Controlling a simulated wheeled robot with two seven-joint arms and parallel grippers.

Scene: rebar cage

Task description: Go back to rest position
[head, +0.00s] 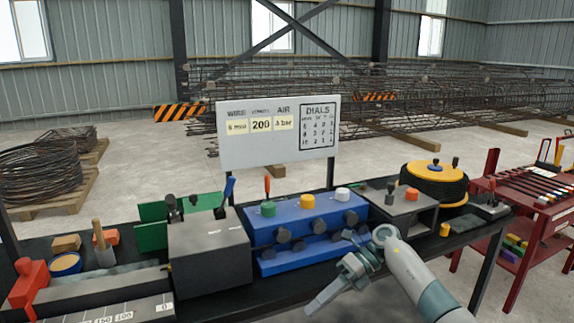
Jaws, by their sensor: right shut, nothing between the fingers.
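My right gripper (333,284) is in front of the blue machine (300,228), over the front edge of the black bench (280,296). Its arm comes in from the lower right. The gripper is shut with nothing between the fingers, and its fingers point down and to the left. The blue machine has green, yellow and white knobs on top and dark knobs on its front. Whether the gripper touches the machine or the bench is hard to tell. My left gripper is not in the head view.
A grey box (208,255) with levers stands left of the blue machine. A sign board (279,134) rises behind it. A black coil with a yellow top (433,178) sits at the right. A red cart (540,195) stands beside the bench. Rebar cages (360,95) lie behind on the floor.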

